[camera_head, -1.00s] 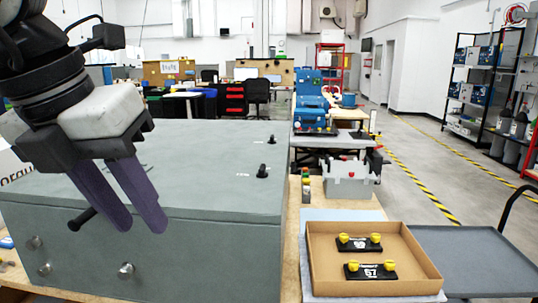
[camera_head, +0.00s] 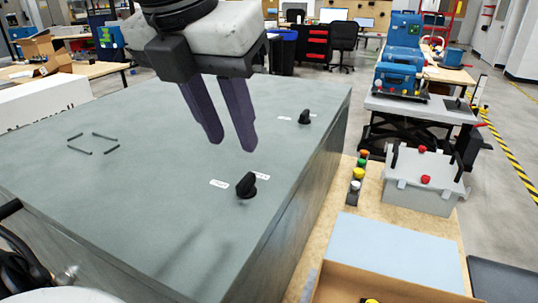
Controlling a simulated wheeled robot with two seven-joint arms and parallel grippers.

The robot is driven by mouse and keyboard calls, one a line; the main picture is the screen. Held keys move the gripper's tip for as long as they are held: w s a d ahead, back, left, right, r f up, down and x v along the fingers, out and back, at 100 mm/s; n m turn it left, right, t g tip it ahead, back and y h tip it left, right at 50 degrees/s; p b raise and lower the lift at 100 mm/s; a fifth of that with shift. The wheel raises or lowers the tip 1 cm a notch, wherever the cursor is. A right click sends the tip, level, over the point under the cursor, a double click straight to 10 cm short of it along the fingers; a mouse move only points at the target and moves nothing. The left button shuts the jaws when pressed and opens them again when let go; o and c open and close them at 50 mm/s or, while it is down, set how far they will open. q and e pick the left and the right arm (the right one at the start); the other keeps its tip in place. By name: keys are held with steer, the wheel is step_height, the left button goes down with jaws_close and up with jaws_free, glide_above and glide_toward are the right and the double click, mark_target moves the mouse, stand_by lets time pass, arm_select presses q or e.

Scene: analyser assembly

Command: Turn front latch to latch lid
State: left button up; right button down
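The analyser's grey-green lid (camera_head: 120,170) is flat and looks closed on the box. The nearer black latch knob (camera_head: 246,186), which I take as the front latch, stands on the lid near its right edge, with a small white label to its left. A second black latch knob (camera_head: 305,117) stands farther back with its own label. My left gripper (camera_head: 231,146) hangs above the lid, behind and slightly left of the nearer knob. Its two purple fingers point down, apart, with nothing between them; they do not touch the knob. My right gripper is not in view.
To the right are a stack of coloured buttons (camera_head: 358,177), a grey case with red knobs (camera_head: 425,190) and a cardboard tray (camera_head: 385,287) on the wooden bench. A blue machine (camera_head: 400,60) stands behind. The lid around the knobs is clear.

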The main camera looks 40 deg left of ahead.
mark_target(246, 178)
arm_select(q)
steer(key=x, duration=0.8)
steer(key=shift+s+f, duration=0.25)
steer(key=shift+s, duration=0.05)
steer(key=shift+w+f, duration=0.3)
steer(key=shift+f, duration=0.2)
jaws_close()
